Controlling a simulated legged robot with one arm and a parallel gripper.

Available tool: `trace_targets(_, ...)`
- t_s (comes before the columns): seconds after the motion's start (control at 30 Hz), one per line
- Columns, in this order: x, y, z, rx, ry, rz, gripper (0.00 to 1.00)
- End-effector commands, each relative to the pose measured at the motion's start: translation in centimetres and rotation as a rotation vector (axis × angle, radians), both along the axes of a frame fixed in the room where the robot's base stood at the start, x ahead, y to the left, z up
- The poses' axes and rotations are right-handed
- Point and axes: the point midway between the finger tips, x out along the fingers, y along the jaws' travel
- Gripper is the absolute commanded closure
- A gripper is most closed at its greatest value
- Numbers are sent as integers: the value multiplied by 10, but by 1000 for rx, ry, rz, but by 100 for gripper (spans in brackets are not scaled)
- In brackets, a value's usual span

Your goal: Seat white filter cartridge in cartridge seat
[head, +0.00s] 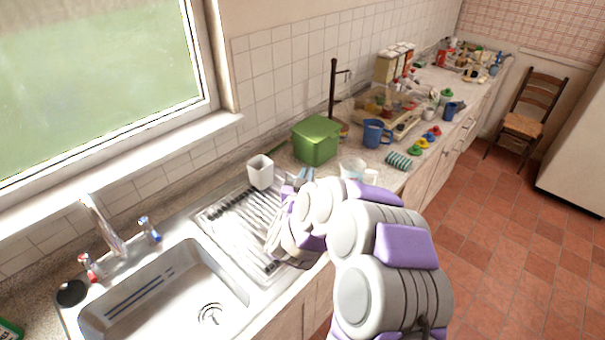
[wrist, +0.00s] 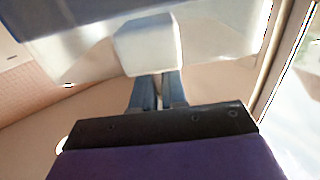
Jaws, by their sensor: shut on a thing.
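In the wrist view, the fingers of my gripper (wrist: 158,92) are shut on a white block at their tips, the white filter cartridge (wrist: 148,48). Its lower edge meets the fingertips. A wide pale, partly see-through body (wrist: 220,35) fills the upper view behind it; I cannot tell what it is. In the head view my gripper (head: 303,175) is over the right end of the drainer. A white square cup-like piece (head: 261,172) shows just left of it; I cannot tell whether this is the cartridge. I cannot make out the cartridge seat.
A green box (head: 316,140) stands behind my gripper. A pale clear jug (head: 353,169) stands to its right, partly behind my arm. A blue mug (head: 376,133) and a striped green cloth roll (head: 398,161) lie farther right. The sink (head: 165,297) is empty at the left.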

Motion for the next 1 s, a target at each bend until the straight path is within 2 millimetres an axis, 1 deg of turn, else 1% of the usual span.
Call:
trace_targets(0.27,0,6,-2,-5,0,2,100)
trace_targets(0.53,0,6,-1,-5,0,1,100)
trace_targets(0.8,-1,-3,0,-1,-1,0,100)
trace_targets(1.0,-1,1,-1,-4,0,1,100)
